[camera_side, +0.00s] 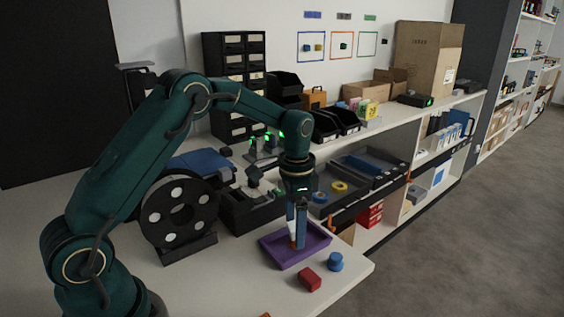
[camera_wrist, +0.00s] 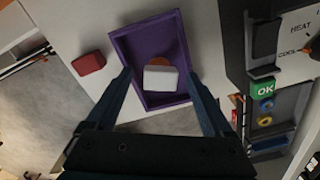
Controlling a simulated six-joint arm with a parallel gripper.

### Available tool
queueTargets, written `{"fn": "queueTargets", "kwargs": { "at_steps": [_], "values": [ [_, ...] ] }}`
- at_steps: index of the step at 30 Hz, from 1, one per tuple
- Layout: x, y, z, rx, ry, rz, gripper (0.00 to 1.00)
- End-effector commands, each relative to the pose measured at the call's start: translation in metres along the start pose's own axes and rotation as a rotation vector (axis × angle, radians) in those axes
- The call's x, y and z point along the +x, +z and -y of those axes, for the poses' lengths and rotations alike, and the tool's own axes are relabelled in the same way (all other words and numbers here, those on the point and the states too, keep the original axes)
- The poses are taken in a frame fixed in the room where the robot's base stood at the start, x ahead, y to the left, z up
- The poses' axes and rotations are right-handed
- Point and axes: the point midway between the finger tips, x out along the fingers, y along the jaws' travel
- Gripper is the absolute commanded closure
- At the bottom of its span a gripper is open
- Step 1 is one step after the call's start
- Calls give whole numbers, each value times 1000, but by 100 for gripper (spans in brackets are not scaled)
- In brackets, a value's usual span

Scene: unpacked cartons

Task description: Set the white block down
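The white block (camera_wrist: 160,79) sits inside the purple tray (camera_wrist: 122,42), next to an orange piece (camera_wrist: 158,61) that partly shows past its edge. In the side view, the white block is mostly hidden behind a finger, and the orange seems to lie below it. My gripper (camera_wrist: 160,76) points down over the tray (camera_side: 270,257) with its fingers spread on either side of the block. A gap shows on both sides in the wrist view, so the fingers look open and not touching it. Whether the block rests fully on the orange piece I cannot tell.
A red block (camera_side: 309,279) and a blue round piece (camera_side: 335,262) lie on the table in front of the tray. A black spool (camera_side: 180,213) stands left of it. Grey bins (camera_side: 362,172) with tape rolls are behind. The table's front right edge is close.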

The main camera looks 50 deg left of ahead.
Motion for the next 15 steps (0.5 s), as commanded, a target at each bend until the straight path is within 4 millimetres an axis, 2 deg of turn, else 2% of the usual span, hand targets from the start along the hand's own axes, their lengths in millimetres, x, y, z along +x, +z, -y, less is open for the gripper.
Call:
{"fn": "queueTargets", "kwargs": {
  "at_steps": [1, 5, 6, 7, 15],
  "values": [
    [0, 0, 0, 0, 0, 0, 29],
    [0, 0, 0, 0, 0, 0, 79],
    [0, 0, 0, 0, 0, 0, 94],
    [0, 0, 0, 0, 0, 0, 100],
    [-1, 0, 0, 0, 0, 0, 100]
  ]
}}
